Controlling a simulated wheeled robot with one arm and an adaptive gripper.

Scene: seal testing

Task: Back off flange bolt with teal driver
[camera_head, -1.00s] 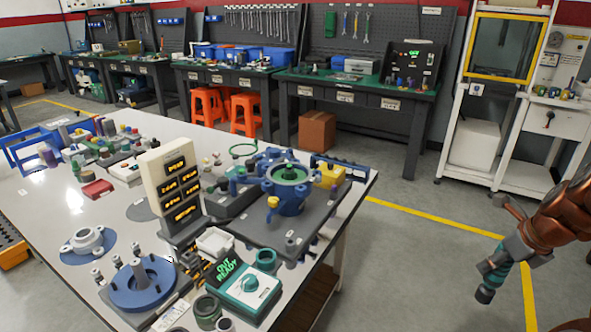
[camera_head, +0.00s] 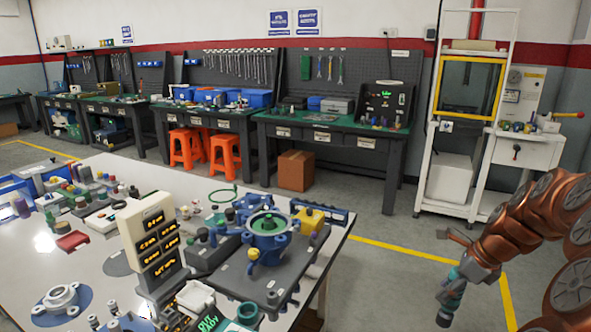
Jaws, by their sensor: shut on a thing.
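My gripper (camera_head: 465,262) is at the lower right, out over the floor and well to the right of the table. It is shut on the teal driver (camera_head: 453,288), which hangs tilted downward with a dark end at the bottom. A blue flanged valve body (camera_head: 270,248) with a green top stands on a dark grey plate (camera_head: 225,270) on the table, to the left of my gripper. Small fittings surround its rim. I cannot tell which one is the flange bolt.
A cream display post (camera_head: 128,232) stands left of the valve body. A yellow block (camera_head: 308,222) and a blue rack (camera_head: 330,216) sit behind it. A white cabinet (camera_head: 450,180) stands at the back right. Open floor lies between table and cabinet.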

